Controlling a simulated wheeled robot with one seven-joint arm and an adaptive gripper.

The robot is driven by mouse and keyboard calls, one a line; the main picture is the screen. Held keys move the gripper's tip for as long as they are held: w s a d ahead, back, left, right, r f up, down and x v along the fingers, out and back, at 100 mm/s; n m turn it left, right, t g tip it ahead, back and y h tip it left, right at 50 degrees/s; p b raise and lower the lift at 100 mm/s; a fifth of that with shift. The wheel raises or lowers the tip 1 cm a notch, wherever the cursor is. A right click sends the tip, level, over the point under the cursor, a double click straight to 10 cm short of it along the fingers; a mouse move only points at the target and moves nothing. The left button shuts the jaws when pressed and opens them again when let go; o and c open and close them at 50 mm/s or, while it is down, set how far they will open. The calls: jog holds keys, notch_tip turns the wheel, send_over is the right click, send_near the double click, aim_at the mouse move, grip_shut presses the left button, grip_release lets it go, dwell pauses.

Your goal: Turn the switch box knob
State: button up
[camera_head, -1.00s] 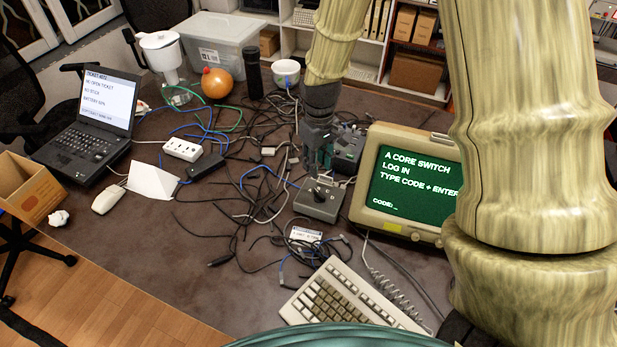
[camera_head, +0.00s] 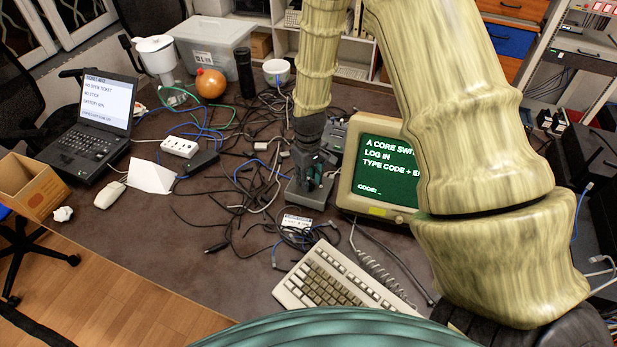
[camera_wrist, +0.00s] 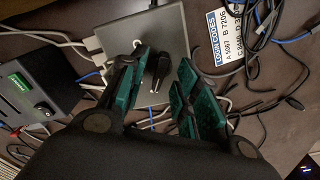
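The grey switch box (camera_wrist: 172,28) sits on the table in the wrist view. Its black knob (camera_wrist: 159,66) stands up from the top face. My gripper (camera_wrist: 164,68) is open, with one teal finger pad on each side of the knob. Gaps show on both sides; whether the pads touch the knob is unclear. In the head view my gripper (camera_head: 314,174) comes down over the switch box (camera_head: 296,194) and hides the knob and most of the top. White letters on the box are partly covered.
Loose cables (camera_head: 240,190) surround the box. A monitor (camera_head: 350,180) stands close on its right, and a keyboard (camera_head: 330,285) lies in front. A code label (camera_wrist: 228,35) lies beside the box.

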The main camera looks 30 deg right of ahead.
jog(key=shift+w+f, duration=0.5)
jog(key=shift+f, duration=0.05)
jog(key=shift+s+r, duration=0.1)
jog(key=shift+s, duration=0.05)
jog(key=shift+s+r, duration=0.1)
jog(key=c, duration=0.3)
grip_shut()
